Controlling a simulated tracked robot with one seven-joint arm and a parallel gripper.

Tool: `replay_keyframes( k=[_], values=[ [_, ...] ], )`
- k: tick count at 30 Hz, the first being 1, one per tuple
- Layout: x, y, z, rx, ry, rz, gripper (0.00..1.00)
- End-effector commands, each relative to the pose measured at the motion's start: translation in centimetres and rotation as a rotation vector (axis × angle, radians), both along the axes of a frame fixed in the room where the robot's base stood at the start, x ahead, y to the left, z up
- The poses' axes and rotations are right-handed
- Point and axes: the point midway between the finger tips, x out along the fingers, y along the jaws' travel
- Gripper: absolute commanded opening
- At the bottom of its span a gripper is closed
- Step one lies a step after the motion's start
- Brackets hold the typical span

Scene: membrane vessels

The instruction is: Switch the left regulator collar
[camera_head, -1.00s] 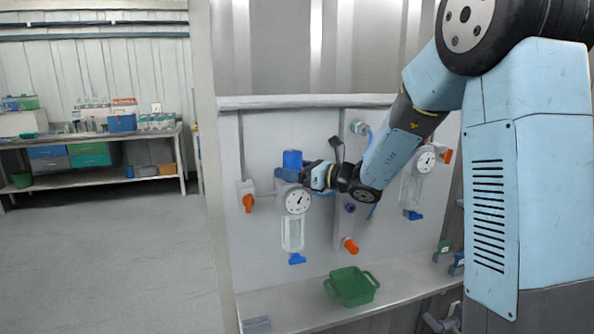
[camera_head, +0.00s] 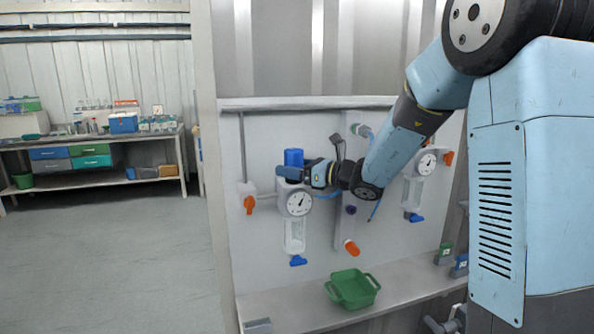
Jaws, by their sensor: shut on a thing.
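The left vessel hangs on the pale panel, with a round dial (camera_head: 299,202), a clear body (camera_head: 294,235) and a blue tap (camera_head: 298,261) at its foot. A blue cylinder (camera_head: 293,157) stands upright at its top. My gripper (camera_head: 291,177) reaches in from the right, just below that cylinder and above the dial. It is shut on the left regulator collar, which is mostly hidden by the fingers. The exact contact is too small to see.
An orange valve (camera_head: 249,204) sits left of the vessel. A middle column with an orange knob (camera_head: 351,247) and a right vessel with a dial (camera_head: 427,164) are close to my arm. A green basket (camera_head: 352,289) stands on the shelf (camera_head: 300,309) below.

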Motion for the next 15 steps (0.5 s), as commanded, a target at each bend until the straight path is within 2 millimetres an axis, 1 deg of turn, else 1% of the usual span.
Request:
replay_keyframes(
  k=[1, 2, 8, 15],
  values=[
    [0.48, -0.45, 0.69, 0.007, -0.012, -0.013, 0.17],
    [0.50, -0.46, 0.71, 0.007, -0.012, -0.013, 0.75],
    [0.37, -0.36, 0.56, 0.006, -0.010, -0.010, 0.93],
    [0.21, -0.26, 0.43, 0.005, -0.007, -0.006, 0.93]
  ],
)
